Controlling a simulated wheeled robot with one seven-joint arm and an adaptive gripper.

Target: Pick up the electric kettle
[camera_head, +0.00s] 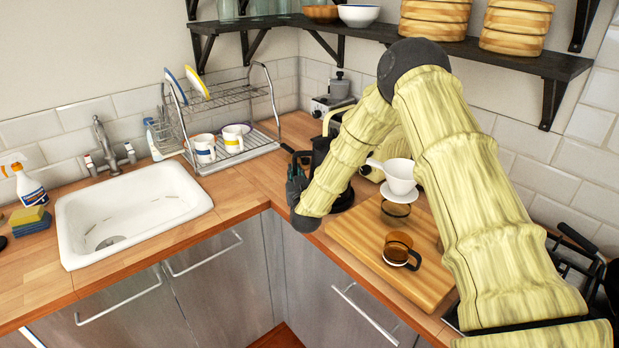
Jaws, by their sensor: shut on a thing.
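The electric kettle (321,148) is dark and stands at the counter corner, mostly hidden behind my arm. A dark round edge, perhaps its base, shows just right of my wrist. My gripper (293,165) is at the kettle's left side, dark and small in this view. It is shut on the kettle, seemingly at its handle; the fingertips are hard to make out. I cannot tell whether the kettle is clear of the counter.
A cutting board (350,232) holds a glass cup (398,248) and a white dripper (398,178), right of my gripper. A dish rack (240,150) with mugs and plates and a white sink (130,205) are left. A shelf (450,48) hangs above.

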